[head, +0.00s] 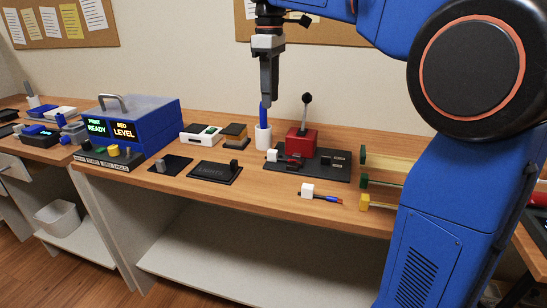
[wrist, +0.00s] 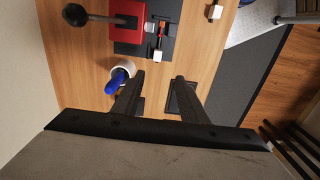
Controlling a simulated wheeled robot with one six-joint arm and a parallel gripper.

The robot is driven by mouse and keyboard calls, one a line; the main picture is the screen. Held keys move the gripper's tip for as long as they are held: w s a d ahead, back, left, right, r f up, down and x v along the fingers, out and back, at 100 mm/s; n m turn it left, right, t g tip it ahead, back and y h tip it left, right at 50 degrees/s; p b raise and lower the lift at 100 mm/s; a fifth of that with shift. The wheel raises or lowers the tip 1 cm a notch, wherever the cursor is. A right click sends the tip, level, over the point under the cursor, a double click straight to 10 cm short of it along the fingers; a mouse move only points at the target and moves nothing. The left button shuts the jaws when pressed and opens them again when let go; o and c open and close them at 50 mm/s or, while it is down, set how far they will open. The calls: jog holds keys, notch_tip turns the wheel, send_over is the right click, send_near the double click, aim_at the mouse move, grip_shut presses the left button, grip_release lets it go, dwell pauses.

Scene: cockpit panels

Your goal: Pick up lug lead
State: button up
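Two short leads with white block ends are in view, and I cannot tell for certain which one is the lug lead. One lead (head: 309,190) has a blue and orange tail and lies on the bare wood near the bench's front edge; its white block shows at the top of the wrist view (wrist: 215,12). The other lead (head: 272,156), with red parts, is at the left of the black panel; its white block (wrist: 157,56) also shows in the wrist view. My gripper (head: 268,97) points down above the bench, behind both leads. In the wrist view its fingers (wrist: 159,80) are apart and empty.
A white cup (head: 262,139) with a blue item stands close below my gripper. A red lever box (head: 301,142) stands on the black panel (head: 335,174). A blue display box (head: 150,118) and dark plates are to the left, coloured knobs to the right.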

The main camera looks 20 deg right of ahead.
send_over(272, 150)
jog(key=f, duration=1.1)
jog(key=shift+s+a+f, duration=0.2)
jog(key=shift+s+a, duration=0.1)
jog(key=shift+s, duration=0.1)
jog(key=shift+w+d+f, duration=0.15)
jog(key=shift+f, duration=1.25)
jog(key=shift+w+d+f, duration=0.1)
jog(key=shift+d+f, duration=0.05)
jog(key=shift+f, duration=1.2)
grip_shut()
